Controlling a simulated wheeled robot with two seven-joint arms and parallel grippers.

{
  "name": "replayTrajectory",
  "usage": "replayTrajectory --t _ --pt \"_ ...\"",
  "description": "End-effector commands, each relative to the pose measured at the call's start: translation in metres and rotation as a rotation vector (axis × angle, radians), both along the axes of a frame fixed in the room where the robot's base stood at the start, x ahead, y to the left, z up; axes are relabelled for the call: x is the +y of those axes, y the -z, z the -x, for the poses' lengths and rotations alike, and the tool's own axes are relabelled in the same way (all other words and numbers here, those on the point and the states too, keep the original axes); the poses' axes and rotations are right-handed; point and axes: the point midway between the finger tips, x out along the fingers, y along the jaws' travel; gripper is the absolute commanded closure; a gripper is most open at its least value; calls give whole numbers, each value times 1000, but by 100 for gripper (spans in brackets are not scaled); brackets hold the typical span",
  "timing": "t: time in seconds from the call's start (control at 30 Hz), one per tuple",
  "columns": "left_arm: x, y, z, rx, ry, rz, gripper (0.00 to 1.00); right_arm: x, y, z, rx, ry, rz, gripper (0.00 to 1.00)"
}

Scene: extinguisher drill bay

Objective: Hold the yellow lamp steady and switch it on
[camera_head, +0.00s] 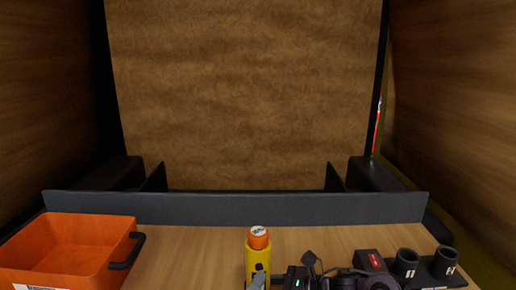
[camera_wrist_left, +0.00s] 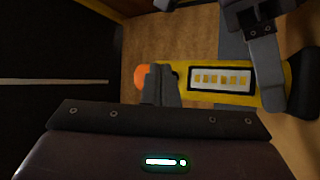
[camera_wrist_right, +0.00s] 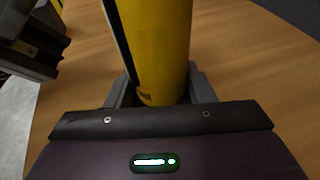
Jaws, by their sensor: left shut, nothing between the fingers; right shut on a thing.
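The yellow lamp (camera_head: 252,252) stands upright at the front middle of the table, with an orange cap (camera_head: 258,238) on top. In the left wrist view the yellow lamp (camera_wrist_left: 240,98) shows a label panel with small icons and a black end. My right gripper (camera_wrist_right: 160,90) is shut around its yellow body (camera_wrist_right: 158,40), one finger on each side. My left gripper (camera_head: 257,281) is shut and empty; in the left wrist view its fingertips (camera_wrist_left: 166,80) are at the lamp's side near the orange cap. Whether they touch it, I cannot tell. The fingers hide the switch area.
An orange crate (camera_head: 65,250) with a black handle stands at the left. Black cup holders (camera_head: 406,263) and a dark box with a red mark (camera_head: 370,261) stand at the right. A grey ledge (camera_head: 230,208) runs along the back. Bare wood lies between crate and lamp.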

Motion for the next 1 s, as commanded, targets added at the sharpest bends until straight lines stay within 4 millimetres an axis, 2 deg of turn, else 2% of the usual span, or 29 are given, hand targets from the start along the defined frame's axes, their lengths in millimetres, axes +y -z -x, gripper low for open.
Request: replayTrajectory --t 0.33,0.8,1.0 --pt "1 0 -9 0 0 0 100 0 0 -1 -1 2 0 72" --pt "1 0 -9 0 -1 1 100 0 0 0 -1 1 0 72" --pt "0 1 -3 1 0 0 100 0 0 0 -1 0 0 72"
